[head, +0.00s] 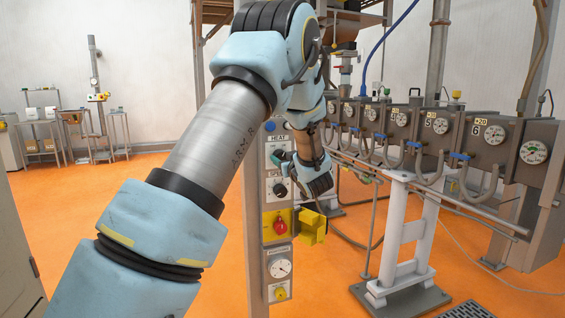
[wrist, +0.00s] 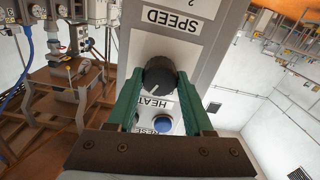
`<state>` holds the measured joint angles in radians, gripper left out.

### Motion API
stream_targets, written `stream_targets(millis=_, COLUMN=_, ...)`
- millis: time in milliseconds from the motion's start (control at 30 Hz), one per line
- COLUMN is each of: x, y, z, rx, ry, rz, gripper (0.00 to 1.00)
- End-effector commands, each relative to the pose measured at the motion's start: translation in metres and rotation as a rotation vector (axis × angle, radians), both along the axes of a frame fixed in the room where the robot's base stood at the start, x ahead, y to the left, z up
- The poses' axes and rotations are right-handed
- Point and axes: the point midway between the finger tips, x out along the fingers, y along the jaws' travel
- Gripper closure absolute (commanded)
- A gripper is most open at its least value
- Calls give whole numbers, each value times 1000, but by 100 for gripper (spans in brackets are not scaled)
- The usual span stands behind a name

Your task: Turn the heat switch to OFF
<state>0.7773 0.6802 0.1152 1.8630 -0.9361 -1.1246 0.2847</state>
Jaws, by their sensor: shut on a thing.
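The heat switch is a round black knob (wrist: 158,75) on the grey control panel (wrist: 190,50), between an upside-down HEAT label and an upside-down SPEED label in the wrist view. My gripper (wrist: 160,82) has its two green fingers on either side of the knob and is shut on it. A small pale mark shows on the knob's face, but I cannot read an OFF mark. In the head view my gripper (head: 279,157) reaches the upper panel from the right, just below the HEAT label, and mostly hides the knob.
A blue button (wrist: 163,125) sits beside the HEAT label. Lower on the panel are another black knob (head: 280,189), a red knob (head: 280,227) on yellow with an open yellow cover (head: 312,227), and a gauge (head: 280,267). Pipes and gauged machine blocks (head: 490,138) stand at the right.

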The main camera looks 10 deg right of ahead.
Motion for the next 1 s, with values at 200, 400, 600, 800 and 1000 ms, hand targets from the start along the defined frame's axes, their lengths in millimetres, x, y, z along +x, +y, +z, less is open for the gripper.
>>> stream_targets(millis=200, x=0, y=0, z=-7, rx=-153, ry=-22, rz=0, gripper=100)
stream_targets(millis=400, x=0, y=1, z=-8, rx=-339, ry=-46, rz=0, gripper=100)
stream_targets(millis=600, x=0, y=1, z=-8, rx=-526, ry=-70, rz=0, gripper=100)
stream_targets(millis=800, x=0, y=1, z=-7, rx=-699, ry=-91, rz=0, gripper=100)
stream_targets(millis=1000, x=0, y=1, z=-6, rx=-836, ry=-108, rz=0, gripper=100)
